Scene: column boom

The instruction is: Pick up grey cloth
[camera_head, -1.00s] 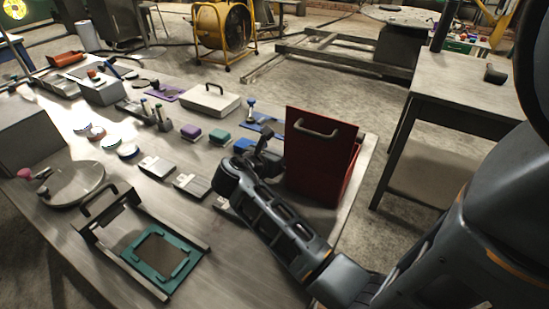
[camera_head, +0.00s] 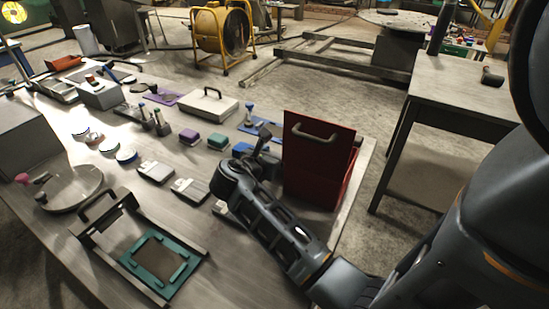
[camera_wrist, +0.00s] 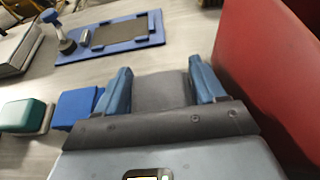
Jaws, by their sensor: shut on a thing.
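The grey cloth (camera_wrist: 162,92) shows in the wrist view as a flat dark-grey piece between the two blue fingertips of my gripper (camera_wrist: 161,78). The fingers press on its left and right sides. Its lower part is hidden behind the gripper's dark front edge. I cannot tell whether it touches the table. In the head view my gripper (camera_head: 264,146) is low over the table, just left of the red box, and the cloth cannot be made out there.
The red box (camera_head: 316,170) with a handle stands close on the right. A blue block (camera_wrist: 77,106) and green block (camera_wrist: 25,115) lie left of my gripper. A blue board (camera_wrist: 112,38) lies beyond. A teal frame (camera_head: 158,265) sits at the table's front.

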